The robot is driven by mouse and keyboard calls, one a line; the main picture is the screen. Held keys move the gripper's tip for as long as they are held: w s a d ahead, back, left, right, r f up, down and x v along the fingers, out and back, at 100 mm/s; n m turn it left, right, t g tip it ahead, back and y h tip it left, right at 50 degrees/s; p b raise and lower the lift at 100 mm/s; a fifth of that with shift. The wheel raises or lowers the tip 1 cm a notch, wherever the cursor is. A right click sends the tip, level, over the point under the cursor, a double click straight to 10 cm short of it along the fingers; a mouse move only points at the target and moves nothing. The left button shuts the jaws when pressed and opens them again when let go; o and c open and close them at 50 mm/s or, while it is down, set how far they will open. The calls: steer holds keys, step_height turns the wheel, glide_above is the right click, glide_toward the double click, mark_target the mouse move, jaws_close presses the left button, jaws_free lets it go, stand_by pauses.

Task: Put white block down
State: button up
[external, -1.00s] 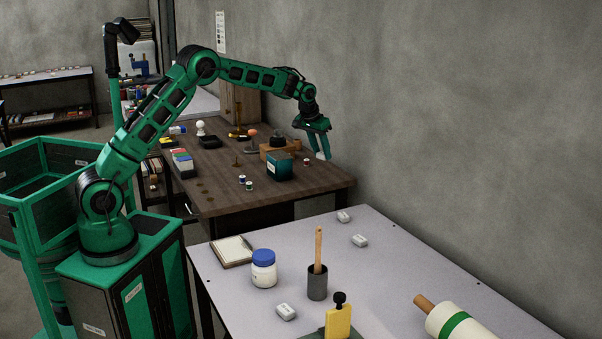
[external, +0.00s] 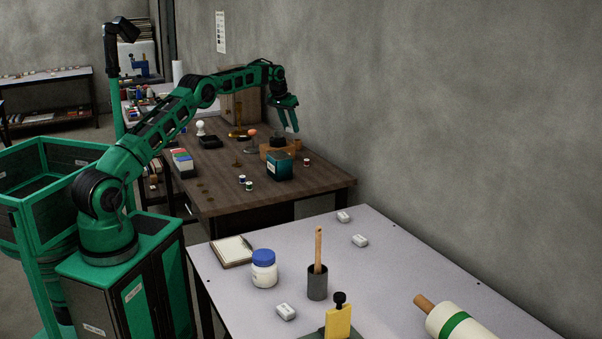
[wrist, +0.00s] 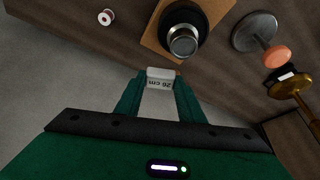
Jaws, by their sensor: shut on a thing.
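My gripper (wrist: 158,90) is shut on a small white block (wrist: 160,73), whose face reads "26 cm" in the wrist view. The block sits between the fingertips. In the external view my gripper (external: 290,128) hangs over the far, wall-side edge of the brown table (external: 225,185); the block is too small to make out clearly there. In the wrist view the block is beside the edge of a wooden stand (wrist: 150,38) bearing a dark round thing with a metal top (wrist: 183,40). Whether the block touches the stand cannot be told.
A teal box (external: 280,166) and small spools (external: 246,184) stand on the brown table. A grey disc (wrist: 255,30), an orange knob (wrist: 277,57) and a brass piece (wrist: 290,85) are near my gripper. The wall is close behind. A pale table (external: 390,270) stands in front.

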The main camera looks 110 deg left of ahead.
glide_above(317, 160)
steer(key=d, duration=0.2)
steer(key=f, duration=0.7)
steer(key=shift+s+a, duration=0.25)
steer(key=shift+f, duration=2)
steer(key=o, duration=1)
steer(key=shift+f, duration=0.15)
steer(key=v, duration=1.2)
steer(key=shift+d, duration=0.15)
